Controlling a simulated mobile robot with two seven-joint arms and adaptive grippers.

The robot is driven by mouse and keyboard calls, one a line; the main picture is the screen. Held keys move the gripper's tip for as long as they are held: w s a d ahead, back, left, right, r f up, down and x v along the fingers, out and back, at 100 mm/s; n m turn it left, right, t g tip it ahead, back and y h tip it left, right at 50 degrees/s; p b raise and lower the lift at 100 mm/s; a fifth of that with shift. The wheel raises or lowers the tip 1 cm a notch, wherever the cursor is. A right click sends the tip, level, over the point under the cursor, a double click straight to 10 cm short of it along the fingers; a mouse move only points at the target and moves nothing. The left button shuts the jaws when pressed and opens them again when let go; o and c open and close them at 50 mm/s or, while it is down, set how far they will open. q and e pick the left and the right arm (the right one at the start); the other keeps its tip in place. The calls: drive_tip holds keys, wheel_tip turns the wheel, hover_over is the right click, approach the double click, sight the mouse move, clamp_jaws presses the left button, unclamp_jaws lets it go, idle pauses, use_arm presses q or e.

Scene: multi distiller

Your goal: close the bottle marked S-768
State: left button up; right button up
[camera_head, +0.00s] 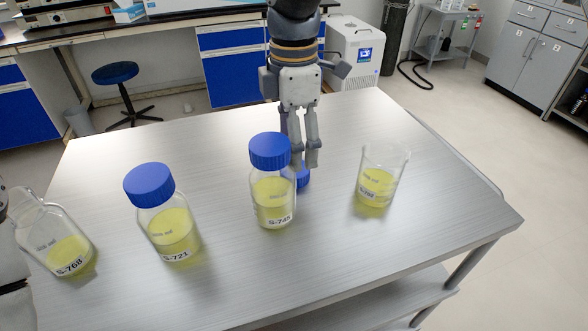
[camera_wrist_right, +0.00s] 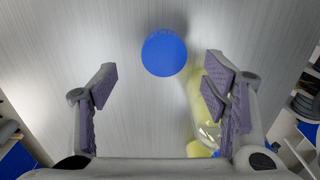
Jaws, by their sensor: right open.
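The bottle marked S-768 (camera_head: 62,245) is at the far left of the table, uncapped, with yellow liquid inside. It looks tilted in the head view. A small part of my left gripper (camera_head: 4,205) shows at the left edge beside its neck; its fingers are mostly out of frame. A loose blue cap (camera_head: 303,177) lies on the table behind the bottle marked S-745, partly hidden by it. My right gripper (camera_head: 304,160) points down by this cap. In the right wrist view the cap (camera_wrist_right: 164,52) shows ahead between the open, empty fingers (camera_wrist_right: 157,90).
The bottle marked S-745 (camera_head: 273,200), blue-capped, stands close to my right gripper. The bottle marked S-721 (camera_head: 172,230), also blue-capped, stands between it and S-768. A beaker (camera_head: 378,180) of yellow liquid stands to the right. The table's right end (camera_head: 450,215) is clear.

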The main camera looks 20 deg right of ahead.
sight(303, 176)
drive_tip(key=f, duration=0.3)
drive_tip(key=f+b, duration=0.1)
drive_tip(key=f, duration=0.1)
drive_tip(key=shift+s+f, duration=0.1)
drive_tip(key=shift+s, duration=0.15)
use_arm(q)
drive_tip(key=shift+s+f+g, duration=0.3)
drive_tip(key=shift+s+f, duration=0.4)
use_arm(e)
drive_tip(key=shift+c, duration=0.5)
drive_tip(key=c, duration=0.8)
drive_tip(key=shift+c, duration=0.2)
